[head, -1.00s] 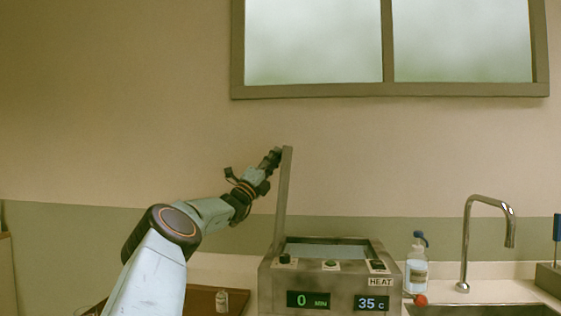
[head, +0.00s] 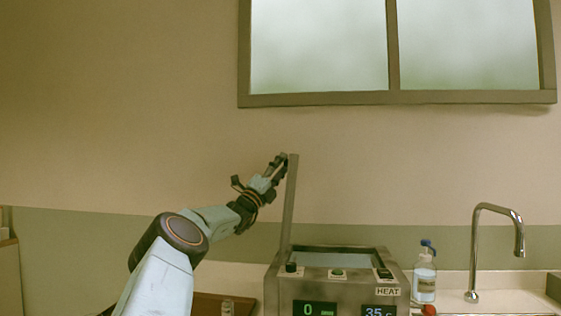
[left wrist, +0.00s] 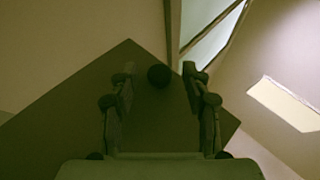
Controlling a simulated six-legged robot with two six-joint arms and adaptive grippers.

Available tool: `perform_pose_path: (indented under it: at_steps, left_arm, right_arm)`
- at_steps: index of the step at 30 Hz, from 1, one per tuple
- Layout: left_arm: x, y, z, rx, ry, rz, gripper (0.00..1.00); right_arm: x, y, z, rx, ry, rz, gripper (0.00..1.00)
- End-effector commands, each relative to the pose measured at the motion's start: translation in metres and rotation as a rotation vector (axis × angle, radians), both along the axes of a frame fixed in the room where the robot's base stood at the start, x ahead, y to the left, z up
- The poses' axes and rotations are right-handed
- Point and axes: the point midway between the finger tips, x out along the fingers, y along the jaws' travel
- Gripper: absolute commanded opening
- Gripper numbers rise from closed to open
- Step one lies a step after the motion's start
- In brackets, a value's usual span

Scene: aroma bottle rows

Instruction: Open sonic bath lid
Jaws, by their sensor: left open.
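The sonic bath (head: 337,283) is a grey metal box on the counter, with knobs, a HEAT label and lit displays on its front. Its lid (head: 291,205) stands nearly upright at the left side, seen edge-on, and the basin is uncovered. My left gripper (head: 281,161) is open beside the lid's upper end, on its left. In the left wrist view the open fingers (left wrist: 157,80) are in front of the dark lid panel (left wrist: 75,105), with a round dark knob (left wrist: 159,76) between the fingertips. Contact cannot be told. My right gripper is out of view.
A bottle with a blue top (head: 425,273) and a small red object (head: 429,309) are right of the bath. A faucet (head: 494,240) stands further right. A small vial (head: 227,307) is on a brown tray (head: 207,303) at lower left.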

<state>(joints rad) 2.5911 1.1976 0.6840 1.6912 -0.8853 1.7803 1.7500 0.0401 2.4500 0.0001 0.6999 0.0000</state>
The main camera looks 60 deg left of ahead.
Motion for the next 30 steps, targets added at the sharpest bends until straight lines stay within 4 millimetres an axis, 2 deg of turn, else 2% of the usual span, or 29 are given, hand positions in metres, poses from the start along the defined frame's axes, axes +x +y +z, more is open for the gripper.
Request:
perform_pose_path:
  at_steps: [12, 21, 30]
  left_arm:
    - [0.002, -0.001, 0.072, 0.007, 0.003, 0.002, 0.48]
    - [0.001, 0.002, 0.088, 0.000, 0.005, 0.004, 0.48]
    - [0.002, 0.001, 0.094, -0.001, 0.002, -0.001, 0.48]
  right_arm:
    - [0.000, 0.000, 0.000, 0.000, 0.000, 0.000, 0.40]
    - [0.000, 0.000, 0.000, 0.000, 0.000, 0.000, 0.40]
    - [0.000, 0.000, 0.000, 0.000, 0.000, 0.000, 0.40]
